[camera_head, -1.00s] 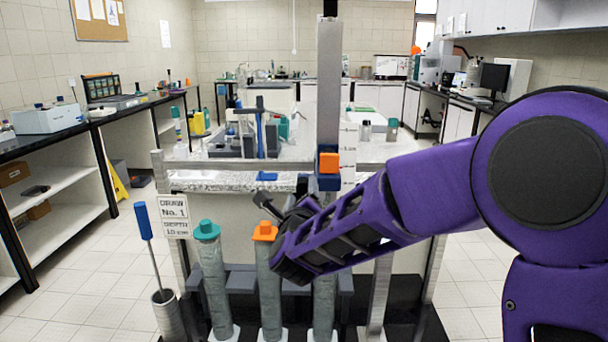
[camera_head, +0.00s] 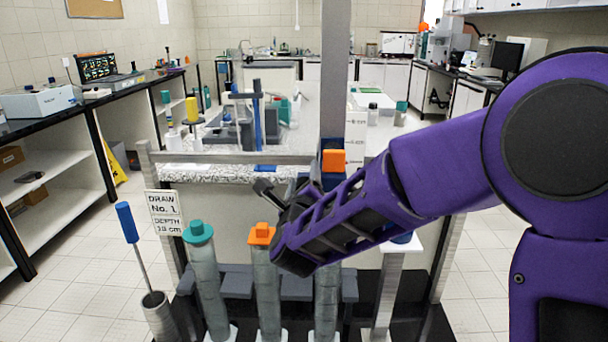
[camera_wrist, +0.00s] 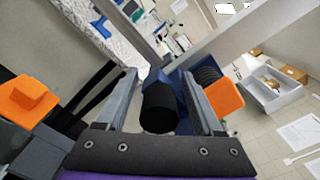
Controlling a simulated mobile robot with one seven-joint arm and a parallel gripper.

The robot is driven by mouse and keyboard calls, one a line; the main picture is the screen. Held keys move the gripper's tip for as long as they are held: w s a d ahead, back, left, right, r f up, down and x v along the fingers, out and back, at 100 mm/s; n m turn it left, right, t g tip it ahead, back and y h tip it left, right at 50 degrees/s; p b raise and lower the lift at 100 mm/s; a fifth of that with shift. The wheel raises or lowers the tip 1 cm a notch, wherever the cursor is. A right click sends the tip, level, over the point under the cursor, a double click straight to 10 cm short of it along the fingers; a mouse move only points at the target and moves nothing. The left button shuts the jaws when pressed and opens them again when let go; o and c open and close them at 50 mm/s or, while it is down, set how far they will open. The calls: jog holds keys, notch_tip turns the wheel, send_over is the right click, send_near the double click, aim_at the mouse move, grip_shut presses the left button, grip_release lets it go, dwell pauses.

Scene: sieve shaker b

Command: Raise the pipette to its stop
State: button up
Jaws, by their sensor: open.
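An upright metal column (camera_head: 335,80) carries a blue carriage (camera_head: 330,180) with an orange block (camera_head: 333,160). My gripper (camera_head: 284,192) is in front of the carriage, partly hidden by my purple arm. In the wrist view my gripper (camera_wrist: 166,92) is open, one finger on each side of a black round knob (camera_wrist: 159,108). The knob sits in front of the blue carriage (camera_wrist: 178,86). The right finger is close to the orange block (camera_wrist: 222,97); I cannot tell whether they touch. I cannot make out the pipette as a separate part.
Tall grey cylinders with a teal cap (camera_head: 198,231) and an orange cap (camera_head: 262,234) stand below; a third is partly hidden. A blue-handled rod (camera_head: 127,222) leans in a grey holder (camera_head: 158,310). Open floor lies left.

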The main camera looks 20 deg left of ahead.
grip_shut()
dwell(0.3)
notch_tip(320, 180, up, 25)
jog(key=p, duration=0.7)
jog(key=shift+f+p, duration=0.2)
jog(key=shift+p, duration=0.2)
jog(key=shift+c, duration=0.5)
grip_release()
jog(key=shift+o, duration=0.5)
jog(key=shift+f, duration=0.1)
